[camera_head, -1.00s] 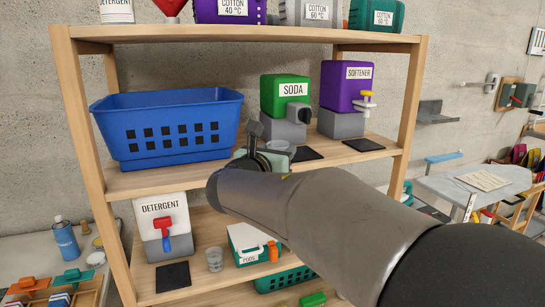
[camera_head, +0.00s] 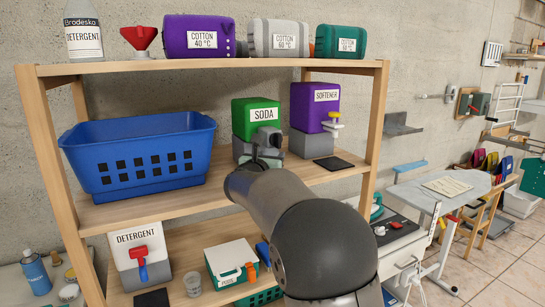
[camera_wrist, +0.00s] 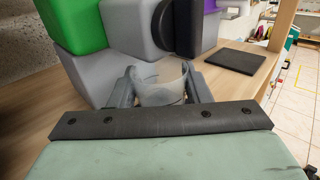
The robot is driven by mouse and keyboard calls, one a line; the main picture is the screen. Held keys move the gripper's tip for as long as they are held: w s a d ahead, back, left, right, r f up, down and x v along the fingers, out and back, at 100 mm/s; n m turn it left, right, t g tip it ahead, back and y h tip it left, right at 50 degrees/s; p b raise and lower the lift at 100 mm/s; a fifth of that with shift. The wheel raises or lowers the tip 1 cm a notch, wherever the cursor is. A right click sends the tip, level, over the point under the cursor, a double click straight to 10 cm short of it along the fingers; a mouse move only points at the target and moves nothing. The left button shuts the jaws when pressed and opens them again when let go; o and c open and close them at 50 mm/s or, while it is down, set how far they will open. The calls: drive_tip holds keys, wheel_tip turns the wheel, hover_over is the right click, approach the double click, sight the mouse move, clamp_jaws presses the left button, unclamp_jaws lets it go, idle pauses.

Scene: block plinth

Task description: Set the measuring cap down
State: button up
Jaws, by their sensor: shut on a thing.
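The measuring cap (camera_wrist: 162,86) is a clear, colourless cup. In the wrist view it stands upright between the two grey fingers of my gripper (camera_wrist: 158,97), which are shut on it. In the head view my gripper (camera_head: 262,155) is in front of the soda dispenser (camera_head: 257,115) on the middle shelf. The cap is hidden there behind my arm.
A black mat (camera_wrist: 236,58) lies right of the cap, before the purple softener dispenser (camera_head: 315,105). A blue basket (camera_head: 140,155) fills the shelf's left. Below stand a detergent dispenser (camera_head: 140,255), another clear cup (camera_head: 193,284) and a pods box (camera_head: 230,264). Shelf posts (camera_head: 375,120) bound the sides.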

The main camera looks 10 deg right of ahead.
drive_tip(key=shift+w+d+f, duration=0.25)
drive_tip(key=shift+w+f, duration=0.05)
drive_tip(key=shift+w, duration=0.15)
drive_tip(key=shift+w+d+f, duration=0.2)
drive_tip(key=shift+w+f, duration=0.05)
drive_tip(key=shift+w, duration=0.2)
drive_tip(key=shift+s+f, duration=0.1)
drive_tip(key=shift+f, duration=0.15)
drive_tip(key=shift+f, duration=0.15)
drive_tip(key=o, duration=1)
